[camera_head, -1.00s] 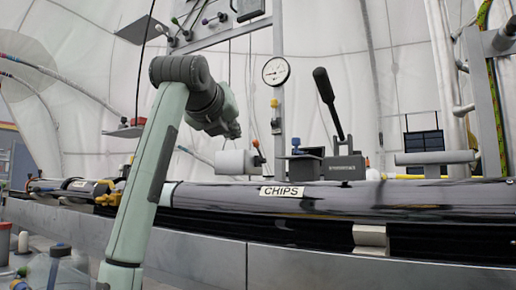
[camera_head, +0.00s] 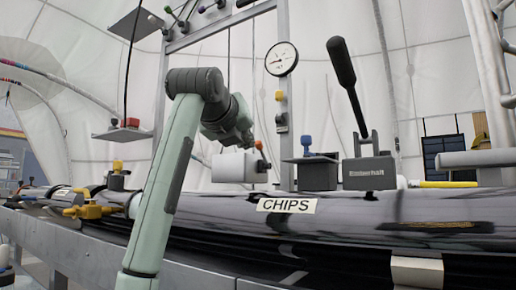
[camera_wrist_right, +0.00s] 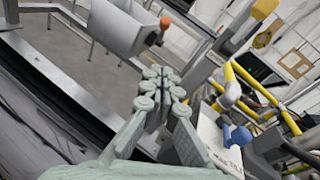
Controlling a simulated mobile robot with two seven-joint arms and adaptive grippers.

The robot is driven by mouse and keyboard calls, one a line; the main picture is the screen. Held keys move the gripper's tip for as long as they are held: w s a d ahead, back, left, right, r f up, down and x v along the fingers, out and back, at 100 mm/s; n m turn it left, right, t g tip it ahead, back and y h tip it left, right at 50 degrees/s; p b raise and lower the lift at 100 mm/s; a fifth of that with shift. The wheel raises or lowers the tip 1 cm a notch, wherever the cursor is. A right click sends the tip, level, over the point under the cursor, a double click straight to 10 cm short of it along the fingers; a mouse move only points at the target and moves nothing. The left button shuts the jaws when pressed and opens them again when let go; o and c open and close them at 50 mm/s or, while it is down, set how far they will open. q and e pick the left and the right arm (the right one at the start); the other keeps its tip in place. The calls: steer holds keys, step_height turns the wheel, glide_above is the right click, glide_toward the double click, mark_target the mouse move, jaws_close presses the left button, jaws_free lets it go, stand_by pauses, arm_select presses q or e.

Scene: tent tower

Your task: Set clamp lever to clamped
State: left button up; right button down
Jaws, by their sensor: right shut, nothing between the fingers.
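The likely clamp lever (camera_head: 343,70) is a long black handle in the head view. It stands up from a grey block (camera_head: 369,173) behind the dark pipe, leaning with its top to the left. My right gripper (camera_head: 246,140) is left of the lever and apart from it, close to a white cylinder (camera_head: 233,168); its fingers are hard to make out there. In the right wrist view my right gripper (camera_wrist_right: 160,88) has its fingers together with nothing between them. I cannot pick out the lever for sure in that view. My left gripper is not in view.
The dark pipe with a CHIPS label (camera_head: 286,205) runs across the front. A dark box with a blue knob (camera_head: 318,172) stands between the cylinder and the lever block. A gauge (camera_head: 281,58) hangs on a metal post. Yellow pipes (camera_wrist_right: 240,85) show in the wrist view.

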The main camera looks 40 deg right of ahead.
glide_toward(261, 151)
step_height(261, 151, down, 3)
steer(key=d, duration=0.2)
steer(key=shift+w+d+r, duration=0.25)
steer(key=shift+w+r, duration=0.15)
steer(key=shift+w, duration=0.15)
steer(key=shift+w+d+r, duration=0.3)
steer(key=shift+w+r, duration=0.05)
steer(key=shift+w, duration=0.2)
steer(key=shift+w+d+r+p, duration=0.3)
steer(key=shift+w+d+r, duration=0.05)
steer(key=shift+w, duration=0.15)
